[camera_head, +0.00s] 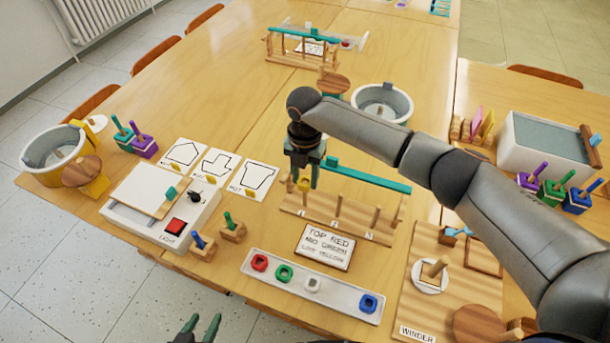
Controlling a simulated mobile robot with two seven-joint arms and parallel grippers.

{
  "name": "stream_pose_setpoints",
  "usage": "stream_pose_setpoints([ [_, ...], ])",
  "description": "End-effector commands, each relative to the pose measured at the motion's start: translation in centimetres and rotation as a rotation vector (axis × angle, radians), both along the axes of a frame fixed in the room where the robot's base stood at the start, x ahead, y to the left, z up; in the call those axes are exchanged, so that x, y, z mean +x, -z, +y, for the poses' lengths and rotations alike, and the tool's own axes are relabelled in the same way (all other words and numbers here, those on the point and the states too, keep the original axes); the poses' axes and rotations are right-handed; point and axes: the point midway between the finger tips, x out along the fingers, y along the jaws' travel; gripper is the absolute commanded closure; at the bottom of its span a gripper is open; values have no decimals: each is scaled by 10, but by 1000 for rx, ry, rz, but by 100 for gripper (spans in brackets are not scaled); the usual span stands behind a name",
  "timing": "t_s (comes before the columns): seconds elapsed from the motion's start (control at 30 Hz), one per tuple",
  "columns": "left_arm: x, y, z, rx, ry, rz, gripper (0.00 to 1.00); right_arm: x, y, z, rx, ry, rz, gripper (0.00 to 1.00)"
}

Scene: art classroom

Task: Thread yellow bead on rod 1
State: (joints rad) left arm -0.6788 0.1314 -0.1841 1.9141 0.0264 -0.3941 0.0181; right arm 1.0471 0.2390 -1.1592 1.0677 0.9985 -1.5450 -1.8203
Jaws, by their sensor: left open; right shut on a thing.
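My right gripper (305,176) points down over the left end of the wooden rod stand (346,216) and is shut on the yellow bead (304,185). The bead is at rod 1 (304,200), near its upper part; I cannot tell whether it is around the rod or just above it. Rod 2 (338,205) and rod 3 (375,217) stand bare to the right. A teal bar (368,176) runs along the top behind the rods. My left gripper (200,328) is open and empty at the bottom edge, away from the stand.
A white tray (322,301) in front holds red, green, white and blue beads. A sign (325,246) reading top red, mid green, low yellow lies between tray and stand. A light box (150,222) is left, a winder board (412,309) right, a bucket (402,113) behind.

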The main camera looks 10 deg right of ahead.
Motion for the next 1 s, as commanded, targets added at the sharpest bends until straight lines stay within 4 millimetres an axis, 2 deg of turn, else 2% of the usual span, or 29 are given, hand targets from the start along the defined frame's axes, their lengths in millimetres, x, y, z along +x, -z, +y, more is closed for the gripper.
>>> stream_pose_setpoints([
  [0.1, 0, 0, 0, 0, 0, 0, 50, 0, 0, 0, 0, 0, 0, 100],
  [0.13, 0, 0, 0, 0, 0, 0, 50, 0, 0, 0, 0, 0, 0, 53],
  [0.4, 0, 0, 0, 0, 0, 0, 50, 0, 0, 0, 0, 0, 0, 23],
  [0.77, 0, 0, 0, 0, 0, 0, 50, 1, -6, 0, 1, 0, -2, 22],
  [0.87, 0, 0, 0, 0, 0, 0, 50, 1, -20, 0, 1, 0, -3, 22],
  [1.0, 0, 1, 0, 0, 0, 0, 50, 1, -50, 1, 3, -1, -4, 22],
])
